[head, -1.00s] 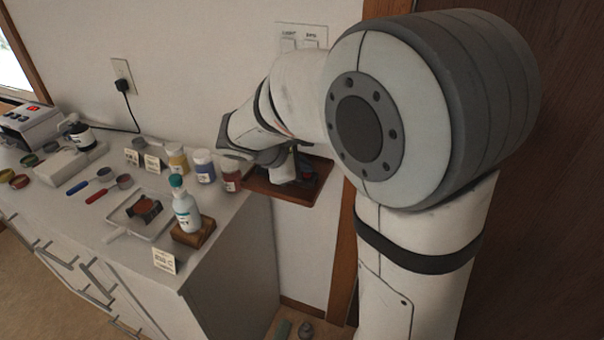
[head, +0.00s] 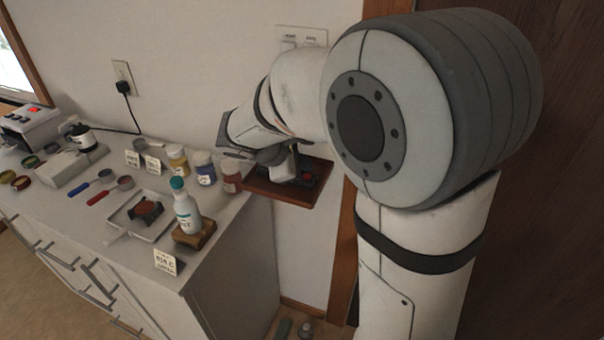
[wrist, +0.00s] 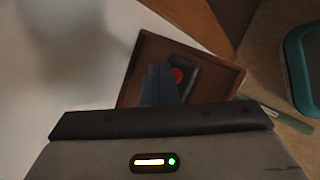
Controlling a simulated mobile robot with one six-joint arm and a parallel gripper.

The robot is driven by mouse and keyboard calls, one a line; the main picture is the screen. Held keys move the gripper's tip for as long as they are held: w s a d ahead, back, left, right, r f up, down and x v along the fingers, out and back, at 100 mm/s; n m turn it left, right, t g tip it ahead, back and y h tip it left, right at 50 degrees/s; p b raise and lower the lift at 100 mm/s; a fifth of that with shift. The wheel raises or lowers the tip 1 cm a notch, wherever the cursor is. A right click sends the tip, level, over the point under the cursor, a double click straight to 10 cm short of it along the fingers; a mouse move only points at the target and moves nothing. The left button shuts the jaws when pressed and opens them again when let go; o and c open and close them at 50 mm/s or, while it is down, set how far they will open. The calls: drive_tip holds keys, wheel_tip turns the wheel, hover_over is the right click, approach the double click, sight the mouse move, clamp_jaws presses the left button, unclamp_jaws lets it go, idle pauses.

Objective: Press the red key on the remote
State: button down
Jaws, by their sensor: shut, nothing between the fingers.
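The remote (wrist: 205,77) is a dark handset lying in a brown wooden tray (wrist: 222,67) in the wrist view. Its red key (wrist: 178,75) shows as a round red spot just right of the fingertips. My gripper (wrist: 160,72) is shut and empty, with its blue-grey fingers over the tray and partly covering the remote. I cannot tell whether the fingertips touch the remote. In the head view, the tray (head: 283,193) is a wall shelf right of the counter, and my wrist hides much of the remote (head: 312,172).
The counter (head: 222,228) left of the shelf holds several jars (head: 204,168), a white bottle (head: 186,212) on a wooden block and a metal tray (head: 122,216). A wall switch plate (head: 301,36) is above my arm. A door frame (head: 343,240) stands right of the shelf.

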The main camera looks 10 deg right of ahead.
drive_tip(key=shift+r, duration=0.1)
wheel_tip(320, 180, up, 6)
drive_tip(key=p, duration=0.4)
drive_tip(key=shift+p, duration=0.35)
idle(2.0)
drive_tip(key=shift+s, duration=0.1)
